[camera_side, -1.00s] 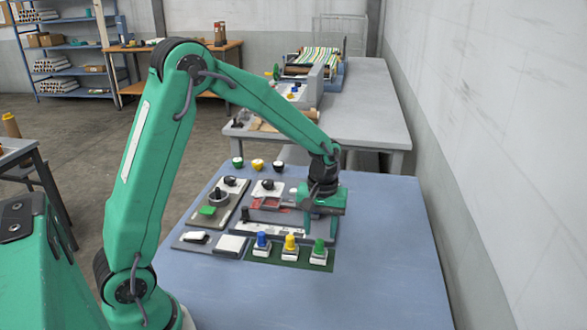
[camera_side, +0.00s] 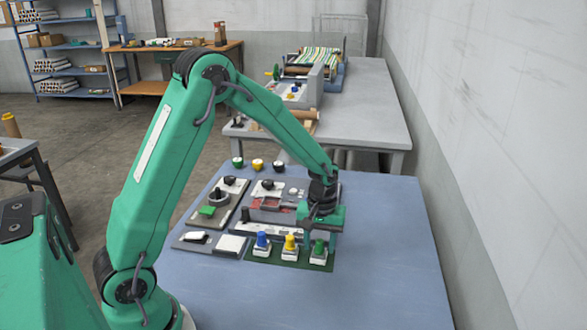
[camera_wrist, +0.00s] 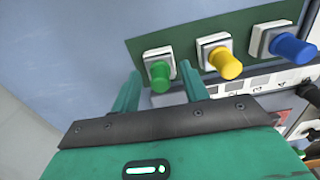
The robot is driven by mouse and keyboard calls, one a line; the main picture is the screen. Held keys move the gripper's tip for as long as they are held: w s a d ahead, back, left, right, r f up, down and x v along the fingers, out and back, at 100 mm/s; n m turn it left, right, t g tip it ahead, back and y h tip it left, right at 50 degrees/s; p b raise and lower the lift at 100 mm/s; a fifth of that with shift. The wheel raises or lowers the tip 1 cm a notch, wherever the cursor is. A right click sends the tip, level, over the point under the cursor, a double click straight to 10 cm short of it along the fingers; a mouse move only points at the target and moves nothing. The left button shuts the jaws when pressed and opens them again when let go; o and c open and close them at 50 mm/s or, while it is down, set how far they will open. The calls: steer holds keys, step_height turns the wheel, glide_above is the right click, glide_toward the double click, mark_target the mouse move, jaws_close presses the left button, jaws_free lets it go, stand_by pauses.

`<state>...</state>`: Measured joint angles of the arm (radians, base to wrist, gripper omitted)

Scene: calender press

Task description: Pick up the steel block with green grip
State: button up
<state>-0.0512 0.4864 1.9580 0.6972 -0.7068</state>
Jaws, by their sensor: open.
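The steel block with green grip (camera_side: 318,257) stands upright at the right end of a dark green mat (camera_side: 262,251) on the blue-grey table. In the wrist view its green grip (camera_wrist: 160,74) appears between the tips of my open gripper (camera_wrist: 160,69), with the steel base just beyond. My gripper (camera_side: 322,236) is right at or just above this block in the side view. I cannot tell whether the fingers touch the grip. The fingers partly hide the area behind it.
Blocks with a yellow grip (camera_side: 290,242) and a blue grip (camera_side: 262,241) stand to the left on the same mat. A grey panel with markings (camera_wrist: 265,85) and other fixtures lie close behind. The table's right side (camera_side: 395,260) is clear.

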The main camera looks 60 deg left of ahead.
mark_target(320, 241)
jaws_close()
steer(key=shift+r, duration=0.1)
steer(key=shift+r, duration=0.35)
step_height(320, 241, up, 3)
steer(key=shift+r, duration=0.1)
steer(key=s+d+r, duration=0.5)
steer(key=d+r, duration=0.2)
steer(key=d, duration=0.3)
steer(key=shift+s+d, duration=0.2)
steer(key=shift+s, duration=0.05)
steer(key=shift+w+a, duration=0.1)
steer(key=shift+a, duration=0.05)
